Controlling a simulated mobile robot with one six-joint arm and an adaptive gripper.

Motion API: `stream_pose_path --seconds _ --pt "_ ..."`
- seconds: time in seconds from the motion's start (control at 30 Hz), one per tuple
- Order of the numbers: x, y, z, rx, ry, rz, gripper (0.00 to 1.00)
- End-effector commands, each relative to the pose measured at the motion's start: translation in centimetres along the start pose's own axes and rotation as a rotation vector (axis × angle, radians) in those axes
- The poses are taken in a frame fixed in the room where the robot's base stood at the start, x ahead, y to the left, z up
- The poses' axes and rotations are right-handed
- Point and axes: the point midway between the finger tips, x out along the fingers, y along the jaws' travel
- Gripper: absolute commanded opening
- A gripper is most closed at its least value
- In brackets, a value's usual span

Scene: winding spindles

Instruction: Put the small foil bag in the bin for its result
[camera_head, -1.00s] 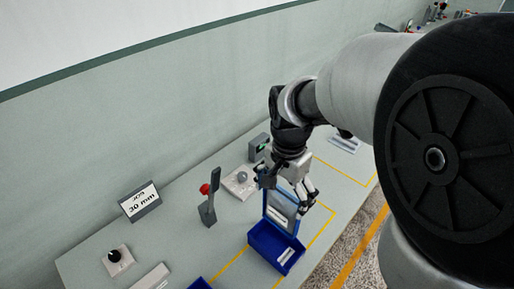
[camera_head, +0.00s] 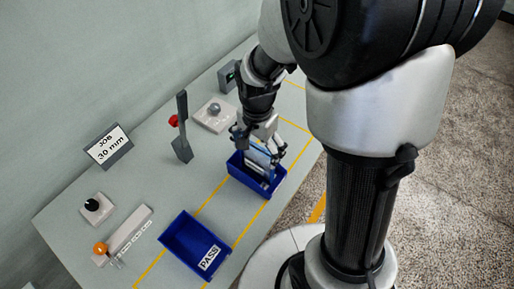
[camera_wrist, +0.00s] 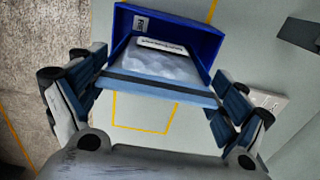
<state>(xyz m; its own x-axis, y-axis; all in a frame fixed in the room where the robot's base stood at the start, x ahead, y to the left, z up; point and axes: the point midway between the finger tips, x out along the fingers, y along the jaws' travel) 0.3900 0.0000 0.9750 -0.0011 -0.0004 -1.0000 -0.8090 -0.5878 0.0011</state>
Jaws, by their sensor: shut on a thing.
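My gripper (camera_head: 262,150) is shut on the foil bag (camera_head: 258,157), which is silver with a blue band along its gripped edge. In the wrist view the bag (camera_wrist: 160,66) spans between my two fingers (camera_wrist: 158,92), with a white label strip at its far end. It hangs over or partly inside a blue bin (camera_head: 273,186); whether it touches the floor is hidden. This bin (camera_wrist: 207,42) has a small label too small to read. A second blue bin (camera_head: 181,237), labelled PASS, stands nearer on the bench and looks empty.
A "JOB 30 mm" sign (camera_head: 109,146) stands at the back left. A dark post with a red knob (camera_head: 182,135), a pale block with a grey ball (camera_head: 214,114), a black knob (camera_head: 92,205) and an orange knob (camera_head: 100,248) are on the bench. Yellow lines mark areas.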

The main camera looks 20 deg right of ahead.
Motion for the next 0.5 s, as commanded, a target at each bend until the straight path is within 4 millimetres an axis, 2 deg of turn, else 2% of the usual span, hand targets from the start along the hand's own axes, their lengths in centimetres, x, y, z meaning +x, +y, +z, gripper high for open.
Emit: stream_pose_path --seconds 0.23,0.27,0.4,0.5 --pt "0.25 -0.02 -0.02 0.000 0.000 -0.001 0.59" --pt "0.27 -0.02 -0.02 0.000 0.000 -0.001 0.92" --pt "0.17 -0.02 -0.02 0.000 0.000 -0.001 1.00" --pt "0.16 -0.02 -0.02 0.000 0.001 -0.001 1.00"
